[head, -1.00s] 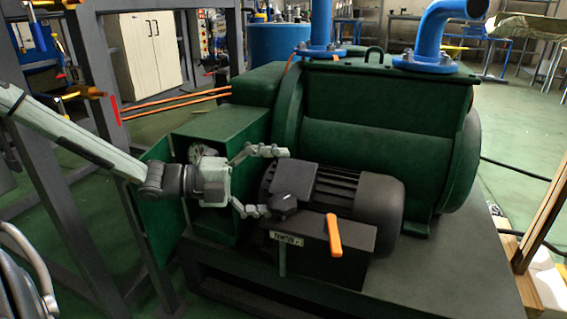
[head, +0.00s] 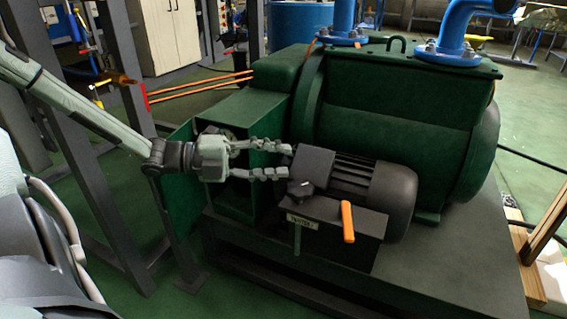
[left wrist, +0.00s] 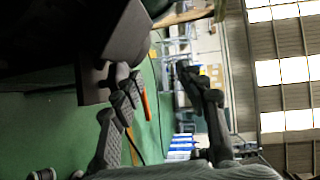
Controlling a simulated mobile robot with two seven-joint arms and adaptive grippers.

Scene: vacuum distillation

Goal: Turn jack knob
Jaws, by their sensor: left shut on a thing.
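A black knob (head: 300,189) stands on the top of a dark panel box (head: 330,208) in front of the motor. An orange lever (head: 347,222) sticks out of the panel's front. My left gripper (head: 284,160) is at the knob's upper left, by the motor's terminal box (head: 312,164). Its two fingers are partly closed and nearly parallel. The lower fingertip is close to the knob; I cannot tell whether they touch. What the fingers bear on cannot be made out. In the left wrist view both fingers (left wrist: 158,78) show with a gap between them. My right gripper is not in view.
A black motor (head: 385,190) and a large green pump housing (head: 395,110) stand right of and behind the gripper. A green open box (head: 245,112) lies behind the gripper. Grey frame posts (head: 125,70) stand at left. The plinth (head: 460,270) is clear at the right front.

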